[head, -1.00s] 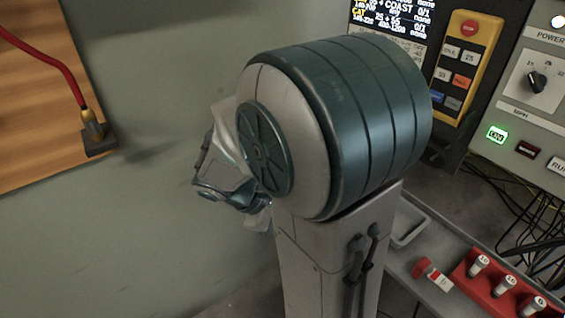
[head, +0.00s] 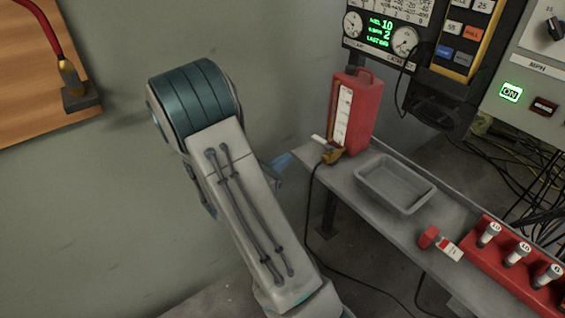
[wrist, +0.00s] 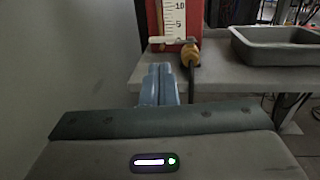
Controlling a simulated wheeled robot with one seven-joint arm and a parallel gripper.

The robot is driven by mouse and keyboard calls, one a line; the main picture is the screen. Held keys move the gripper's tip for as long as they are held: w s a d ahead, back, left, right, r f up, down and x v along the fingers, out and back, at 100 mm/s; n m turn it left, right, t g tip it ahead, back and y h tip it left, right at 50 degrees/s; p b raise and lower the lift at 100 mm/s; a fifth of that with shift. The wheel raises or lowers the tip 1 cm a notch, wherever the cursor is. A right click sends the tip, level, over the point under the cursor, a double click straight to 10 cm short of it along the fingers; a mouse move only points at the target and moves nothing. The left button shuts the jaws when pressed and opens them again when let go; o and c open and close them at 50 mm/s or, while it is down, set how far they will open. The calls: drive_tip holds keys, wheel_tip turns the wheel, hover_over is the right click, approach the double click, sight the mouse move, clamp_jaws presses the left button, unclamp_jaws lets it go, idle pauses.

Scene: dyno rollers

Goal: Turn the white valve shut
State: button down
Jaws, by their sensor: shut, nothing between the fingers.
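The white valve handle (head: 320,139) sits on a brass valve body (head: 333,154) at the foot of a red tank (head: 364,110) on the bench. In the wrist view the white handle (wrist: 168,41) lies roughly level, pointing left from the brass body (wrist: 190,54). My gripper shows in the wrist view as two blue fingers (wrist: 159,82) pressed together, empty, in front of and just below the handle; they look apart from it. In the head view its fingers (head: 283,161) show partly behind my arm, left of the valve.
A grey tray (head: 395,184) stands on the bench right of the valve. A small red and white item (head: 440,243) and a red rack (head: 510,262) lie nearer. A black hose (head: 310,195) hangs from the valve. Green wall (wrist: 60,60) is close at left.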

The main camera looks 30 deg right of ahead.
sight(316, 140)
drive_tip(key=d, duration=0.3)
drive_tip(key=w+d, duration=0.1)
drive_tip(key=d, duration=0.2)
drive_tip(key=w+d, duration=0.1)
drive_tip(key=d, duration=0.3)
drive_tip(key=shift+b, duration=0.4)
drive_tip(key=shift+d, duration=0.15)
drive_tip(key=shift+w+d+r+m+g+p, duration=0.15)
drive_tip(key=shift+w+d+m+g+p, duration=0.2)
drive_tip(key=shift+d+m+g+p, duration=0.2)
drive_tip(key=shift+d, duration=0.15)
drive_tip(key=shift+r, duration=0.1)
drive_tip(key=shift+a, duration=0.4)
drive_tip(key=a+p, duration=0.1)
drive_tip(key=a, duration=1.3)
drive_tip(key=shift+s+f, duration=0.25)
drive_tip(key=shift+s, duration=0.1)
